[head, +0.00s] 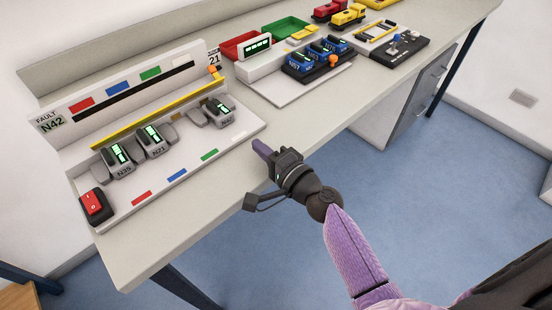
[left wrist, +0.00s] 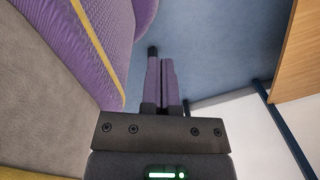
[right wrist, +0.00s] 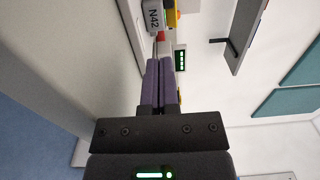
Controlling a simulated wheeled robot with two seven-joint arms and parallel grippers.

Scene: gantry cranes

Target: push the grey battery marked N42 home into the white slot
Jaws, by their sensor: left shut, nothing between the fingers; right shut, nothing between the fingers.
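The grey battery marked N42 (head: 220,112) sits in the rightmost bay of the white charger board (head: 190,160), below the white mark (head: 183,62) on the back panel. In the head view I cannot tell how deep it sits. Its N42 label also shows in the right wrist view (right wrist: 154,18), just beyond my fingertips. My right gripper (head: 262,146) is shut and empty, in front of the board's right end. Its fingers show in the right wrist view (right wrist: 160,62). My left gripper (left wrist: 160,55) is shut and empty, seen only in the left wrist view, over the blue floor.
Grey batteries N35 (head: 118,160) and N21 (head: 152,143) stand in bays to the left. A yellow bar (head: 158,111) runs behind them. A red switch (head: 94,203) is at the board's left end. A blue-battery station (head: 318,53) stands further right. The front table strip is clear.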

